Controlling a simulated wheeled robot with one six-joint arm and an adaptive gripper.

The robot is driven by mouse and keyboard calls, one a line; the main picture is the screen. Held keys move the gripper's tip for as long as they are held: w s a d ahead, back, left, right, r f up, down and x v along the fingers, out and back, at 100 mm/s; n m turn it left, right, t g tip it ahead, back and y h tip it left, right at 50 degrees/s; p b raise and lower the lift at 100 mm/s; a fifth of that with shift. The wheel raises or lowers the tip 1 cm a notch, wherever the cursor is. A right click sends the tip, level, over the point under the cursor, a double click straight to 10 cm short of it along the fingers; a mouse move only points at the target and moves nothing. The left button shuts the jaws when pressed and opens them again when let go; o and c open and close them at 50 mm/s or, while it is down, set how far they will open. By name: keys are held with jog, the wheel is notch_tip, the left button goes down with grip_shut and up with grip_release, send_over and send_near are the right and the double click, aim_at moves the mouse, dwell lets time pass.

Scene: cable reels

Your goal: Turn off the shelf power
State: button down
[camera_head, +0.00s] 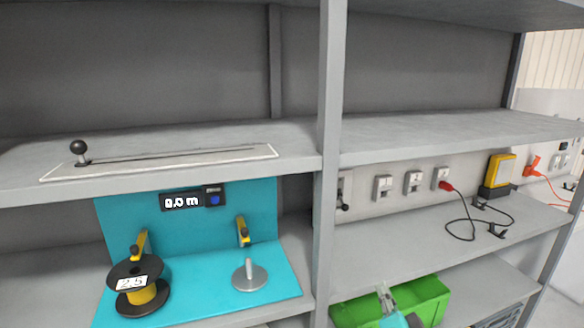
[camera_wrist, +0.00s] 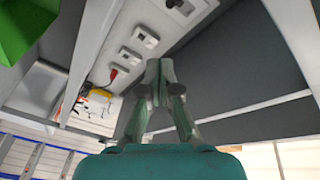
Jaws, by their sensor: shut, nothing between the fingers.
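On the grey wall strip of the right shelf bay, a switch plate with a black lever (camera_head: 343,192) sits beside the central post. The lever's knob hangs at its lower end. In the wrist view a black knob on a plate (camera_wrist: 178,5) shows at the top edge, partly cut off. My gripper (camera_head: 382,290) is low in front of the green crate, below and right of the switch, apart from it. In the wrist view my gripper (camera_wrist: 160,65) has its fingers together with nothing between them.
Sockets (camera_head: 382,187) line the strip; a red plug (camera_head: 445,185) with black cable fills one. A yellow device (camera_head: 500,172) stands further right. The green crate (camera_head: 430,295) is below. The central post (camera_head: 328,150) borders the switch. A reel (camera_head: 140,290) stands left.

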jog(key=s+a+f+n+g, duration=0.1)
jog(key=s+f+n, duration=0.1)
jog(key=s+f, duration=0.8)
jog(key=s+f+n+g, duration=0.15)
jog(key=s+f, duration=0.45)
jog(key=s, duration=0.8)
jog(key=s+a+r+n+g, duration=0.1)
jog(key=s+n, duration=0.5)
jog(key=s, duration=2)
jog(key=shift+s+a+r+h, duration=0.15)
jog(key=shift+r+h, duration=0.15)
